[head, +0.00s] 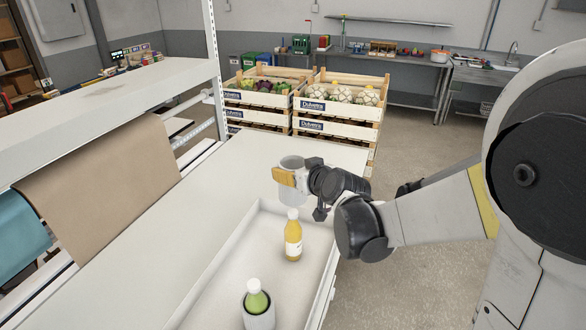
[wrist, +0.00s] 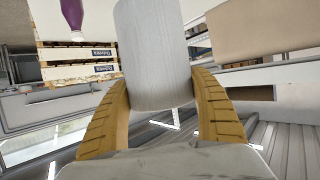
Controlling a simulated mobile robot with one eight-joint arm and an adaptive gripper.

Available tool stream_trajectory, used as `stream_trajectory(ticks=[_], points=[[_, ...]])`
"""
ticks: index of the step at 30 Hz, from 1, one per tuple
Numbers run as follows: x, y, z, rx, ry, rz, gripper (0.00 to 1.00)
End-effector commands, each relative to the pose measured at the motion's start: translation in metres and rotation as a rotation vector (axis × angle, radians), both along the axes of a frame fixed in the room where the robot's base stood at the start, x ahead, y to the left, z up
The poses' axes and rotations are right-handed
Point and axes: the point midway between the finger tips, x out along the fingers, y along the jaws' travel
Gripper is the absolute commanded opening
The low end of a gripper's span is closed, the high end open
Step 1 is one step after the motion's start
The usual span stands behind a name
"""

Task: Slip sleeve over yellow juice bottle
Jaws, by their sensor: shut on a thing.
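My gripper (head: 288,177) is shut on a grey cylindrical sleeve (head: 292,162), held upright in the air. In the wrist view the sleeve (wrist: 152,50) sits between the two ochre fingers of my gripper (wrist: 162,82). The yellow juice bottle (head: 293,238), with a light cap and pale label, stands upright in the shallow white tray (head: 225,260). In the head view the sleeve appears just above the bottle's cap, apart from it; whether they line up in depth I cannot tell. The bottle is not recognisable in the wrist view.
A green bottle (head: 256,298) stands in a grey sleeve (head: 258,318) at the tray's near end. A purple bottle (wrist: 73,14) shows in the wrist view. Brown paper (head: 100,185) hangs at the left. Stacked vegetable crates (head: 338,128) stand behind the bench. The tabletop left of the tray is clear.

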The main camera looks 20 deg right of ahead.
Motion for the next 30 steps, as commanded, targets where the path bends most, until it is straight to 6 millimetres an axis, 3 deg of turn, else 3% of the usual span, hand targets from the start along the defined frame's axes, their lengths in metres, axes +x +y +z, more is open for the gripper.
stream_trajectory(ticks=[30], points=[[0.0,0.0,-0.082,0.0,0.0,0.0,0.59]])
